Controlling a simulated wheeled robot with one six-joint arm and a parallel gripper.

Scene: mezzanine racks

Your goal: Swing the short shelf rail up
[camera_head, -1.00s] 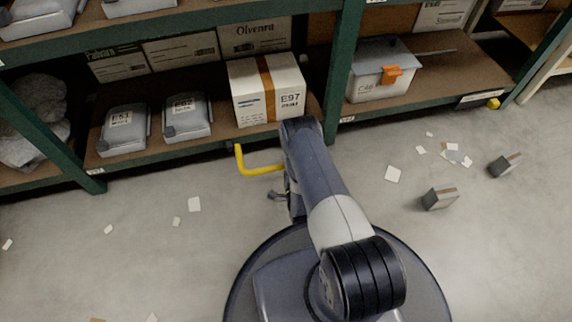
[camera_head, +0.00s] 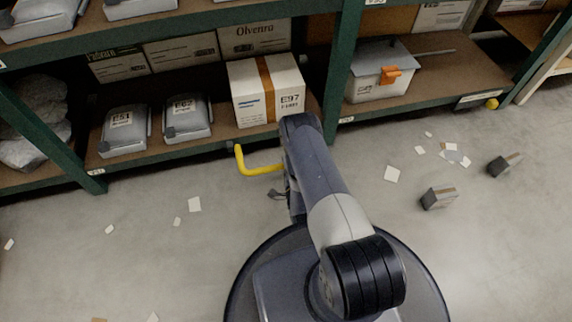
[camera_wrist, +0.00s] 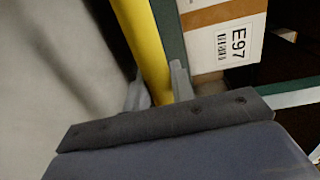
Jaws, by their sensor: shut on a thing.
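The short shelf rail is a yellow bent bar (camera_head: 262,170) at the front of the lower shelf. Its short end points up at the left, and its long part runs right until my arm hides it. In the wrist view the yellow rail (camera_wrist: 146,45) runs down between the grey fingers of my gripper (camera_wrist: 158,97). The gripper is shut on the rail. In the head view the gripper is mostly hidden behind my arm, with a small dark part (camera_head: 278,194) showing below the rail.
A white box marked E97 (camera_head: 250,98) stands on the lower shelf (camera_head: 190,144) just behind the rail. Grey packs (camera_head: 124,130) lie to its left. Small blocks (camera_head: 439,197) and paper scraps lie on the floor.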

